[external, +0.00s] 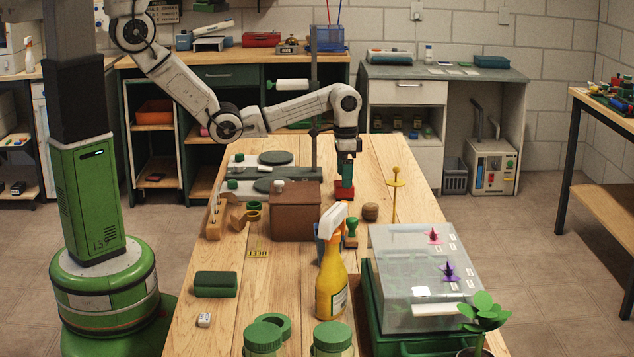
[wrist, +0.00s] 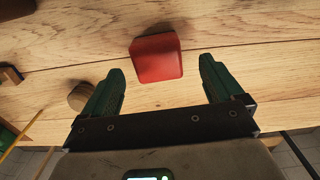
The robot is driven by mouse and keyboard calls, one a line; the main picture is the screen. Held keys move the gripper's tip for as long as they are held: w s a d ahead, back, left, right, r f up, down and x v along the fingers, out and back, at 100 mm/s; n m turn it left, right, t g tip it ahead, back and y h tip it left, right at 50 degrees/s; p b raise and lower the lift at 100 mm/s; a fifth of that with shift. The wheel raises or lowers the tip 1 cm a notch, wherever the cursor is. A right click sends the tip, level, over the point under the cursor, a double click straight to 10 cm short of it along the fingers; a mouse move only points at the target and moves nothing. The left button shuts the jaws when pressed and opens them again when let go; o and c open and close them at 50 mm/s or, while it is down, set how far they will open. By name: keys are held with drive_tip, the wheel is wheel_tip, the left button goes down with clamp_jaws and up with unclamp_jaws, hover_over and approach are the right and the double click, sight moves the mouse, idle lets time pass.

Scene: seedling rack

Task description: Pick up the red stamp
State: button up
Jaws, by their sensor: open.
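The red stamp (external: 344,193) stands on the wooden table under my gripper in the external view. In the wrist view the red stamp (wrist: 156,58) shows as a red rounded block, between the lines of the two fingers and mostly just beyond their tips. My gripper (external: 346,178) points down with its green fingers close above the stamp. In the wrist view my gripper (wrist: 162,66) is open, with one finger to each side and a gap to the stamp. The exact height between fingertips and stamp is hard to tell.
A brown house-shaped box (external: 296,212) stands left of the stamp. A round wooden piece (external: 370,212) and a thin yellow post (external: 394,192) are to the right. A green-handled stamp (external: 351,230), a spray bottle (external: 331,285) and a clear-lidded tray (external: 395,262) are nearer the camera.

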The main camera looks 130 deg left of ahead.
sight(344, 190)
drive_tip(key=f, duration=0.4)
drive_tip(key=shift+d, duration=0.2)
drive_tip(key=shift+c, duration=0.2)
drive_tip(key=c, duration=1)
drive_tip(key=shift+c, duration=0.2)
drive_tip(key=shift+r, duration=0.15)
